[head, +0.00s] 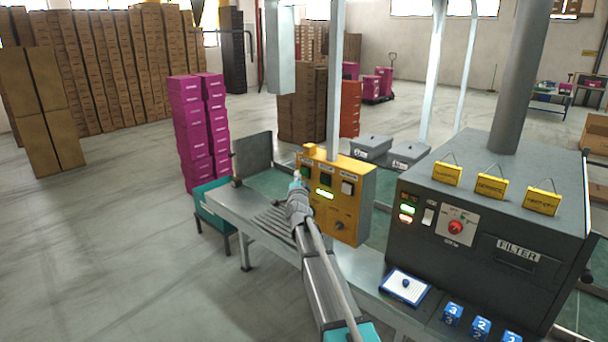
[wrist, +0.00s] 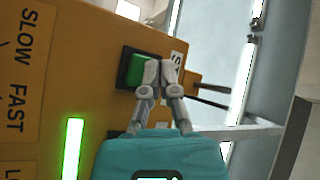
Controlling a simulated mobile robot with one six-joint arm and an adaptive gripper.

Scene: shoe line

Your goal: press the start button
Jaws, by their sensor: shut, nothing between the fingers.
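The start button is a green square in a dark frame (wrist: 136,70) on the yellow control box (head: 352,205), beside a partly hidden label that starts with S. In the head view my fingers cover the spot where it sits. My gripper (wrist: 161,68) is shut and empty. Its fingertips overlap the right edge of the button in the wrist view; I cannot tell whether they touch it. In the head view my gripper (head: 297,178) is at the upper left of the box front.
The box also carries a lit green bar (wrist: 73,148), a SLOW/FAST knob (head: 340,225) and a white switch (head: 347,188). A grey machine (head: 480,220) stands at the right. Pink boxes (head: 190,130) are stacked behind the conveyor. Floor at the left is clear.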

